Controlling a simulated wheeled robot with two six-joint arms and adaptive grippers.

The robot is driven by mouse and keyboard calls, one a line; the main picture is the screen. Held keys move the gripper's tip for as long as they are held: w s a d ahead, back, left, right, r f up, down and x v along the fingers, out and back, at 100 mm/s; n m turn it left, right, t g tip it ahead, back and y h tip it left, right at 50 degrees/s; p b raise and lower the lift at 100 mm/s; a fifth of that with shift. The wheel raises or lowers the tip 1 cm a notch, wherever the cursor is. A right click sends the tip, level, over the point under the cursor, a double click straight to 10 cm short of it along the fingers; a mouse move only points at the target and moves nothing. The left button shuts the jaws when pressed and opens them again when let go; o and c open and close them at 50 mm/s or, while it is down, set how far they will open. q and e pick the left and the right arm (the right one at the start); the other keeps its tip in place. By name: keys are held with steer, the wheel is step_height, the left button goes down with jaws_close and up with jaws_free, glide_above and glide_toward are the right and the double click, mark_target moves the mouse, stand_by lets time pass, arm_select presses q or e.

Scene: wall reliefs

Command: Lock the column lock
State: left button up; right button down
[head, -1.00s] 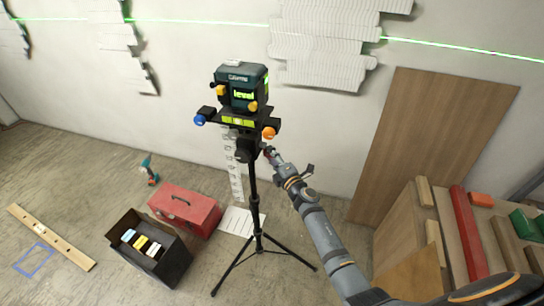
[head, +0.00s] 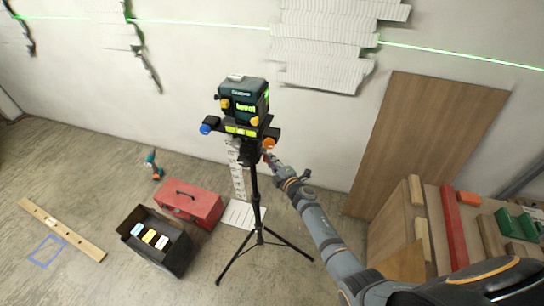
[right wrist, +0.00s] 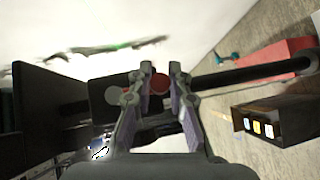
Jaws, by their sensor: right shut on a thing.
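The laser level (head: 243,97) with a lit "level" display sits on a black tripod (head: 256,205). Below its head, a small red knob (head: 268,157) sticks out on the right side of the column. My right gripper (head: 271,160) reaches it from the lower right. In the right wrist view, the red knob (right wrist: 160,84) shows between the fingertips of my right gripper (right wrist: 158,75), which is shut on it. The black column (right wrist: 245,74) runs off to the right there. The fingers partly hide the knob. My left gripper is not in view.
A red toolbox (head: 190,205) and an open black box (head: 172,262) stand on the floor left of the tripod. A wooden board (head: 425,140) leans on the wall at right, behind a workbench with timber and a red beam (head: 455,235). A green laser line crosses the wall.

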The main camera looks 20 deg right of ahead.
steer(key=c, duration=1.3)
jaws_free()
steer(key=shift+s+a, duration=0.1)
steer(key=shift+a, duration=0.05)
steer(key=shift+o, duration=0.2)
steer(key=shift+s, duration=0.25)
steer(key=v, duration=1.1)
steer(key=shift+s, duration=0.25)
steer(key=shift+f, duration=0.1)
